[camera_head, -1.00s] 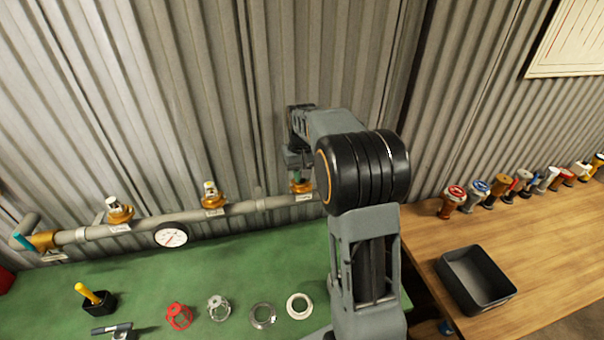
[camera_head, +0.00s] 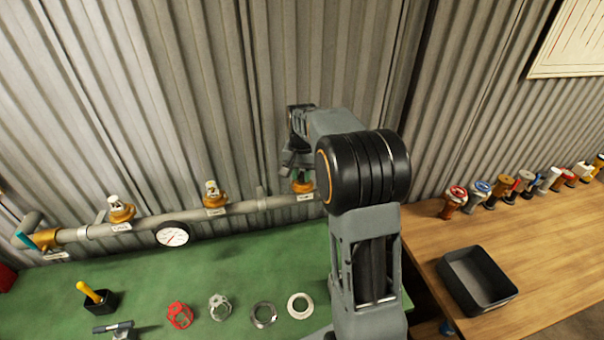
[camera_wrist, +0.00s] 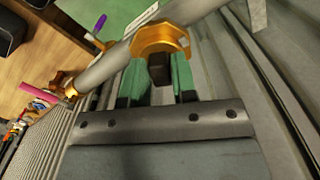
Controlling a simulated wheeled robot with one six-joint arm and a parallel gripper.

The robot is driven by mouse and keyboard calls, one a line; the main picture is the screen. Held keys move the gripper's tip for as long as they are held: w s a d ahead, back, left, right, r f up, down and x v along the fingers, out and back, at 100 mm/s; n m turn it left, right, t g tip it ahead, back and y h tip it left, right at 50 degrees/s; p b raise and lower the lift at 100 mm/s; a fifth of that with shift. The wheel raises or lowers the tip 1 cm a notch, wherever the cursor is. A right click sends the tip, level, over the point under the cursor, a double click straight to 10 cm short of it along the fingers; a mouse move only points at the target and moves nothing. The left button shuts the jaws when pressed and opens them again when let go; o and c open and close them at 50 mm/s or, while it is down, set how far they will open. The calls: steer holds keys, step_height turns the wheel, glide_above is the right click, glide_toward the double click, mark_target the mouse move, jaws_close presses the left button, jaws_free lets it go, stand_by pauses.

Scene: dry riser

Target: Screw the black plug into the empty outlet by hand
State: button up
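In the wrist view, the black plug (camera_wrist: 160,69) shows its dark, square end in front of the brass outlet (camera_wrist: 160,40). My gripper (camera_wrist: 159,75) has green fingertips, one on each side of the plug. They appear to touch its sides, with no clear gap. The plug's far end is hidden, so I cannot tell how deep it sits. In the head view, my gripper (camera_head: 302,174) is tilted over the rightmost brass outlet (camera_head: 303,187) on the grey pipe. My arm hides part of that area, and the plug cannot be made out there.
The grey pipe (camera_head: 160,220) runs along the corrugated wall, with two other fitted outlets and a gauge (camera_head: 172,234). Rings and caps lie on the green bench (camera_head: 215,265). A black tray (camera_head: 474,279) and several fittings stand on the wooden table (camera_head: 545,250).

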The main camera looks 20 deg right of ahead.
steer(key=o, duration=0.6)
steer(key=shift+c, duration=0.2)
steer(key=n, duration=0.3)
steer(key=shift+d+n, duration=0.1)
steer(key=shift+n, duration=0.3)
steer(key=n, duration=0.4)
steer(key=shift+s+d, duration=0.1)
steer(key=n, duration=0.4)
steer(key=shift+d, duration=0.15)
steer(key=n, duration=0.5)
steer(key=shift+d, duration=0.1)
